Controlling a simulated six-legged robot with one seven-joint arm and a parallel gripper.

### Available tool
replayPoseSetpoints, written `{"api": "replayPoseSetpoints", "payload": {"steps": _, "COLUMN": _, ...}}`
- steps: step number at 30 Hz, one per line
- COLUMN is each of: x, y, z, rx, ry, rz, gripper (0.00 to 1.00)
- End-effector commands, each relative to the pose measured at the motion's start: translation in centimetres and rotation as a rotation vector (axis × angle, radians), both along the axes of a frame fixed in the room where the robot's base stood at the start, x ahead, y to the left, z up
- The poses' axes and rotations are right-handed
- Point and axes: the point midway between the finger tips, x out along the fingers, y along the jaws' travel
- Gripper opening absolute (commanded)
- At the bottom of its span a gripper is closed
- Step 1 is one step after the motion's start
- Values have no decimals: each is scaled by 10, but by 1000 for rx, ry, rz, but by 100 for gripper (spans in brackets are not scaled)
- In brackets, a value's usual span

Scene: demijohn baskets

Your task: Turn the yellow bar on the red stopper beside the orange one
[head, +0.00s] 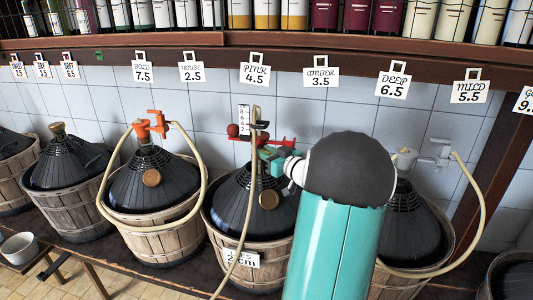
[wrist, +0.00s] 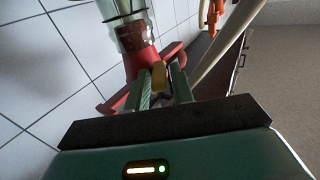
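The red stopper (head: 262,139) sits on top of the middle demijohn (head: 247,205), right of the orange stopper (head: 150,125). In the wrist view, the red stopper (wrist: 139,62) shows close up with red arms to both sides. Its yellow bar (wrist: 158,75) lies between the two fingers of my gripper (wrist: 159,84). Whether the fingers press on the bar or stand just clear of it, I cannot tell. In the head view my gripper (head: 274,158) reaches the stopper from the right, and the yellow bar is hidden.
Pale hoses hang from the stoppers, one (head: 243,215) down the front of the middle demijohn. A white stopper (head: 437,152) is on the right. Price tags (head: 255,74) hang from the bottle shelf (head: 200,40) above. A white tiled wall (head: 200,105) stands close behind.

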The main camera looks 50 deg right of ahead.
Motion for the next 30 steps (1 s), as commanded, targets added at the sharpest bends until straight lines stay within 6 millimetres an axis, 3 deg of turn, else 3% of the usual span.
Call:
{"api": "replayPoseSetpoints", "payload": {"steps": 3, "x": 0, "y": 0, "z": 0, "rx": 0, "ry": 0, "rz": 0, "gripper": 22}}
{"api": "replayPoseSetpoints", "payload": {"steps": 6, "x": 0, "y": 0, "z": 0, "rx": 0, "ry": 0, "rz": 0, "gripper": 2}}
{"api": "replayPoseSetpoints", "payload": {"steps": 7, "x": 0, "y": 0, "z": 0, "rx": 0, "ry": 0, "rz": 0, "gripper": 0}}
{"api": "replayPoseSetpoints", "payload": {"steps": 20, "x": 1, "y": 4, "z": 0, "rx": 1, "ry": 1, "rz": -52, "gripper": 0}}
{"api": "replayPoseSetpoints", "payload": {"steps": 30, "x": 4, "y": 12, "z": 0, "rx": 2, "ry": 2, "rz": -256, "gripper": 0}}
